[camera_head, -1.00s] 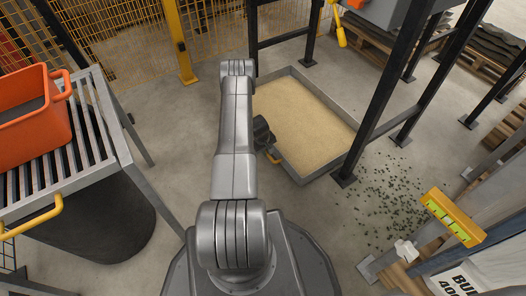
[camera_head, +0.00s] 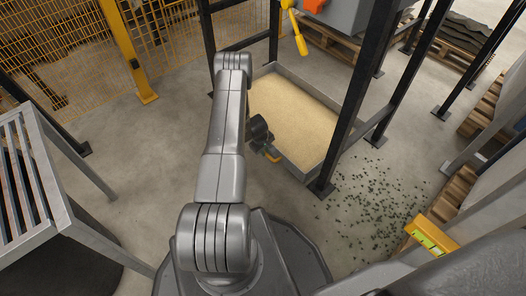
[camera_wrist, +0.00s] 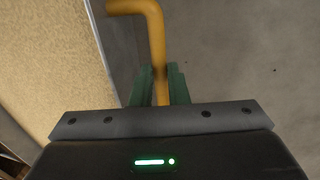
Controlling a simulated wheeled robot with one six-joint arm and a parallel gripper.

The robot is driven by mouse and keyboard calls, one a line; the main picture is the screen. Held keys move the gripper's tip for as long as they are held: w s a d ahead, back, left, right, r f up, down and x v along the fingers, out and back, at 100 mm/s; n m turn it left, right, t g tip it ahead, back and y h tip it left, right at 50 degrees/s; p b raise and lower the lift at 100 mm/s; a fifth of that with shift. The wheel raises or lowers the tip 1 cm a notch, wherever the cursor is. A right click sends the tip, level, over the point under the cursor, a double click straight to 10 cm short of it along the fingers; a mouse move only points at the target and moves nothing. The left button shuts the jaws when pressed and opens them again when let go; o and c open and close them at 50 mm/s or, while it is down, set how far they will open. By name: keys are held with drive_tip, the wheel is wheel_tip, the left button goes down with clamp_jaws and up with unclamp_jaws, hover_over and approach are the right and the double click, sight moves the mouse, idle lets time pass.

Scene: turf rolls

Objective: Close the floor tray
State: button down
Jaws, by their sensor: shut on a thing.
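The floor tray (camera_head: 292,168) is a shallow grey metal tray filled with pale tan grains, low on the floor among black posts. In the wrist view its rim (camera_wrist: 97,45) runs along the left. A yellow-orange bar handle (camera_wrist: 152,25) is on its near side; the handle also shows in the head view (camera_head: 273,157). My gripper (camera_wrist: 160,72) is shut on the handle, its green fingers on either side of the bar. In the head view my gripper (camera_head: 264,144) is beside the tray's near edge. My arm hides the tray's left part.
A black post (camera_head: 352,110) stands close by the tray's right side. Dark crumbs (camera_head: 375,210) lie scattered on the floor to the right. A slatted metal table (camera_head: 25,175) stands at the left. Bare concrete (camera_head: 140,130) lies between the table and my arm.

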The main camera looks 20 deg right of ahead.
drive_tip(key=shift+w+d, duration=0.15)
drive_tip(key=shift+d, duration=0.1)
drive_tip(key=c, duration=1.4)
unclamp_jaws()
drive_tip(key=shift+d, duration=0.1)
wheel_tip(320, 180, up, 14)
drive_tip(key=s+a+p, duration=0.1)
drive_tip(key=a+p, duration=0.1)
drive_tip(key=p, duration=0.2)
drive_tip(key=shift+a+f, duration=0.2)
drive_tip(key=shift+a, duration=0.1)
